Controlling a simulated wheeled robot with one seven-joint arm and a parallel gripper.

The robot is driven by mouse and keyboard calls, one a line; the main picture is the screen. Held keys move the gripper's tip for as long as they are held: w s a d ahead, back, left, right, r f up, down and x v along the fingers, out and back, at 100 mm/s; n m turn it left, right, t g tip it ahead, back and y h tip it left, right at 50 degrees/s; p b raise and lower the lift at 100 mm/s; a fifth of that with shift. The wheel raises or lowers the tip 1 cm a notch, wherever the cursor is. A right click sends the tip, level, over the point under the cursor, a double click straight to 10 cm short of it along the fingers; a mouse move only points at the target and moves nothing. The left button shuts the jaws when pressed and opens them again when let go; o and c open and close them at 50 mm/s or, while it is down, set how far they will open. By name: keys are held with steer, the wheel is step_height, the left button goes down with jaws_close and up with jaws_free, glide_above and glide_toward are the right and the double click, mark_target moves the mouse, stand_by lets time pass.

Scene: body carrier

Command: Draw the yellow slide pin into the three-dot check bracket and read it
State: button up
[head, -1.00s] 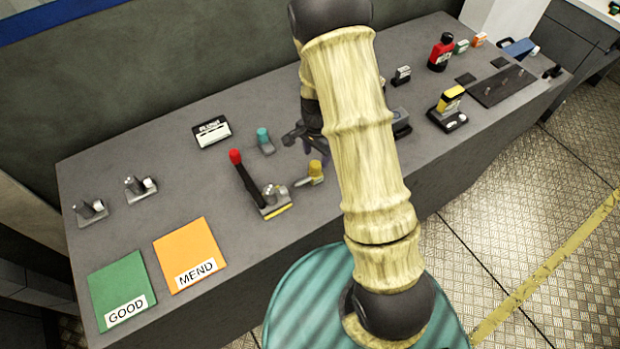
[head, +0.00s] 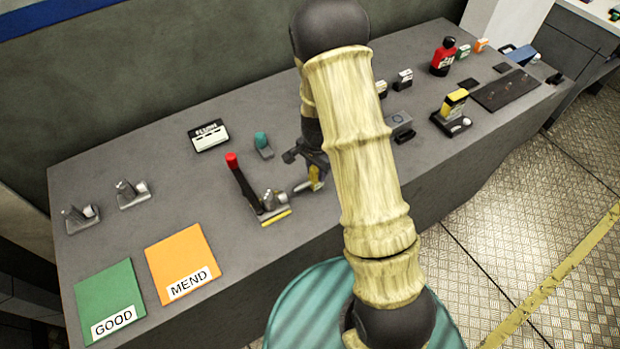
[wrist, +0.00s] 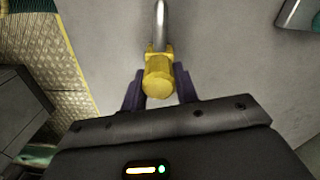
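The yellow slide pin (wrist: 158,77) lies on the bench, its grey metal rod (wrist: 160,25) pointing away from me in the wrist view. In the head view its yellow head (head: 314,177) is partly covered by my gripper, and its rod points left. My gripper (wrist: 159,88) has one dark finger on each side of the yellow head. I cannot tell whether the fingers press on it. Left of the pin stands a grey fixture (head: 270,204) with a red-topped black lever and a yellow front strip. No dots are readable on it, so I cannot tell whether it is the three-dot bracket.
Green GOOD (head: 108,292) and orange MEND (head: 180,257) pads lie at front left. Two small grey brackets (head: 80,217) (head: 132,194) stand behind them. A teal-topped piece (head: 262,144) and a black-and-white label block (head: 208,135) are behind the fixture. A yellow-topped device (head: 453,106) stands right.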

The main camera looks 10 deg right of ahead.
steer(key=c, duration=0.3)
steer(key=shift+a, duration=0.1)
